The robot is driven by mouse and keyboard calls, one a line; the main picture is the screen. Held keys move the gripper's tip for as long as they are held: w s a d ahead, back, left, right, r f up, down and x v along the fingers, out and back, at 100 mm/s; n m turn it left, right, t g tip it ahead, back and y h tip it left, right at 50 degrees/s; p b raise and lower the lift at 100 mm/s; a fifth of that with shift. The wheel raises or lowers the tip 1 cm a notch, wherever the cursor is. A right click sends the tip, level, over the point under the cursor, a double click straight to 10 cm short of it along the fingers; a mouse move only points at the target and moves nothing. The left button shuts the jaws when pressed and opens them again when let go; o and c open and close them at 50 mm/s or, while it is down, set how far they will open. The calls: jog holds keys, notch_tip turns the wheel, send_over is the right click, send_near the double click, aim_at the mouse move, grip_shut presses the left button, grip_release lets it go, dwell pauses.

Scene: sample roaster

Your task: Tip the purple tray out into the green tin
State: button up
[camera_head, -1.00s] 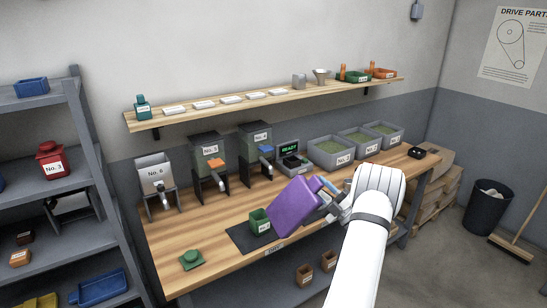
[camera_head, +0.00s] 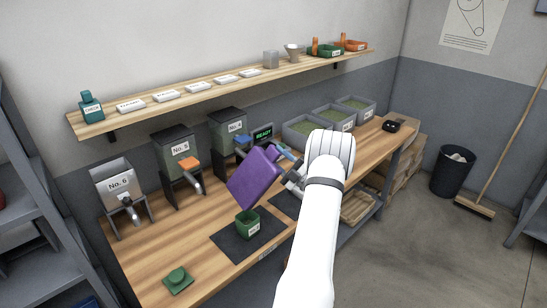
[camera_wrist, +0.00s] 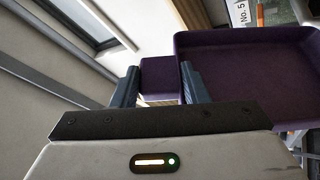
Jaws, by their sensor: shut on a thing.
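The purple tray (camera_head: 254,181) is tilted steeply above the workbench, its underside facing the head camera. My gripper (camera_head: 290,172) is shut on the tray's end at its upper right. In the wrist view the tray (camera_wrist: 250,75) shows its hollow side, and my gripper (camera_wrist: 158,88) has its fingers on either side of a purple tab. The visible part of the hollow looks bare. The green tin (camera_head: 247,226) stands upright and open on a dark mat, just below the tray's lower corner. The tin's contents cannot be made out.
A green lid (camera_head: 177,279) lies on the workbench (camera_head: 150,252) at the front left. Hoppers No. 6 (camera_head: 118,186), No. 5 (camera_head: 178,158) and No. 4 (camera_head: 228,128) stand behind. Grey bins (camera_head: 303,133) stand at the back right. A dark mat (camera_head: 228,243) lies under the tin.

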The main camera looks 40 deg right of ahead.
jog(key=shift+w+a, duration=0.15)
jog(key=shift+w, duration=0.05)
jog(key=shift+w, duration=0.1)
jog(key=shift+a, duration=0.2)
jog(key=s+a+r+n+g+y, duration=0.15)
jog(key=a+n+g, duration=0.25)
jog(key=a+n, duration=0.5)
jog(key=s+a+n+g+y, duration=0.2)
jog(key=a+n+g+y, duration=0.15)
jog(key=a+n, duration=0.55)
jog(key=a+f+n+g+h+b, duration=0.2)
jog(key=a+f+n+h+b, duration=0.1)
jog(key=a+f+b, duration=0.3)
jog(key=s+a+f+n+g+h+b, duration=0.1)
jog(key=a+f+n+h+b, duration=0.2)
jog(key=a+f+b, duration=0.3)
jog(key=shift+s+a+f+g+b, duration=0.25)
jog(key=shift+f+g+b, duration=0.1)
jog(key=shift+f+b, duration=2.2)
jog(key=shift+r+n, duration=0.3)
